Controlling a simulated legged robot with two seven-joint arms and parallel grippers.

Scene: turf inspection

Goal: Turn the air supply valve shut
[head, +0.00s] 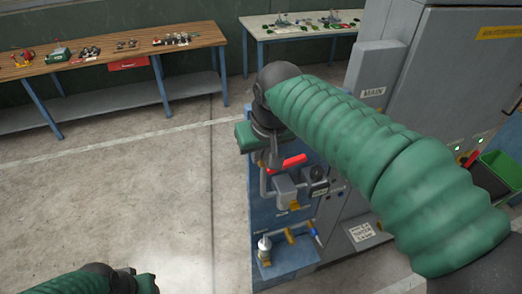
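A blue panel (231,222) carries grey pipework, and a red lever handle (290,162) sits near its top, which looks like the valve handle. The handle lies slanted, its right end higher. My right arm in its green sleeve comes in from the right, and my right gripper (270,155) points down at the handle's left end. The wrist hides part of the handle and pipe, so contact and finger opening cannot be told. My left arm shows only at the bottom left edge; its fingers are not clearly visible.
Below the handle are a grey box (285,190), a round gauge (318,174) and small fittings (264,245). A grey cabinet (455,60) stands at right, with a green bin (501,168). Workbenches (100,68) (300,31) line the back wall. The concrete floor (140,200) at left is clear.

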